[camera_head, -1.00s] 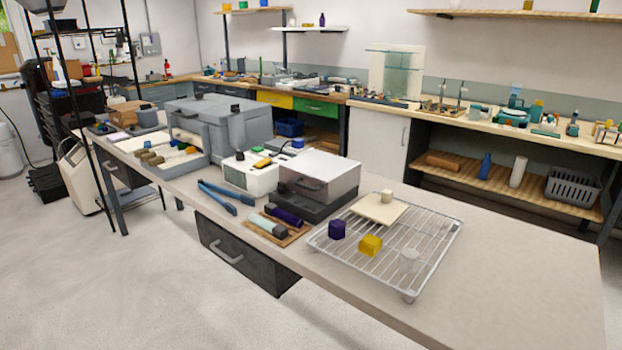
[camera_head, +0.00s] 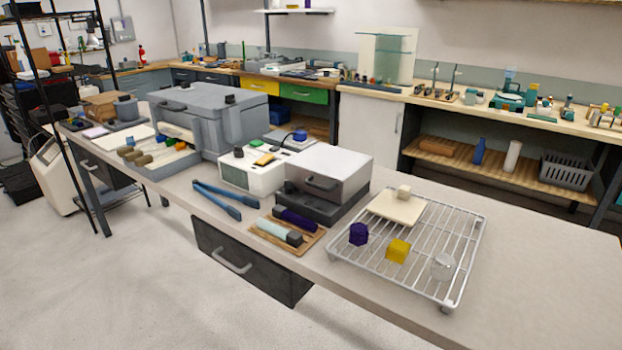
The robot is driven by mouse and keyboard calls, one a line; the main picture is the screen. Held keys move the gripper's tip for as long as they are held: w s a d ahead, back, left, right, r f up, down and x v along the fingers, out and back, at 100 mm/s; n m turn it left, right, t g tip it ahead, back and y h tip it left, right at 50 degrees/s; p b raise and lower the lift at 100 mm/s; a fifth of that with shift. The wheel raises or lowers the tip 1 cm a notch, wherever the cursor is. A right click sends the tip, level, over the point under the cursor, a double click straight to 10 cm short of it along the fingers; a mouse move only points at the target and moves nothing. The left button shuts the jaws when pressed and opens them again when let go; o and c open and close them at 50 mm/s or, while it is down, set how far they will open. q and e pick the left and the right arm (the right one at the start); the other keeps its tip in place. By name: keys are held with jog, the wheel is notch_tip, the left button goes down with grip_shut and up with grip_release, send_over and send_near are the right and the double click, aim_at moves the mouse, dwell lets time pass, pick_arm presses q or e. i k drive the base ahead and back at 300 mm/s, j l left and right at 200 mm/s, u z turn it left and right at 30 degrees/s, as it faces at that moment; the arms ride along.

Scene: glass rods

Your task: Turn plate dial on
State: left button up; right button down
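A white box-shaped device (camera_head: 250,176) stands on the near bench, with a dark knob (camera_head: 238,152) and a yellow piece (camera_head: 265,159) on its top. Just behind it is a low grey unit (camera_head: 283,145) with a blue round piece (camera_head: 300,135) on top. I cannot tell which of these is the plate dial, or how any dial is set. A silver-lidded box (camera_head: 328,172) with a dark base stands right of the white device. Neither of my grippers is in view.
Blue tongs (camera_head: 228,201) and a wooden tray (camera_head: 264,238) with rods lie near the front edge. A wire rack (camera_head: 375,270) holds a cream plate (camera_head: 395,208) and small cubes. A large grey case (camera_head: 212,100) stands left. The bench's right end is bare.

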aim_at(289, 188)
jog(key=i+j+z, duration=0.15)
jog(key=j+z, duration=1.05)
jog(key=j, duration=0.2)
jog(key=i, duration=0.05)
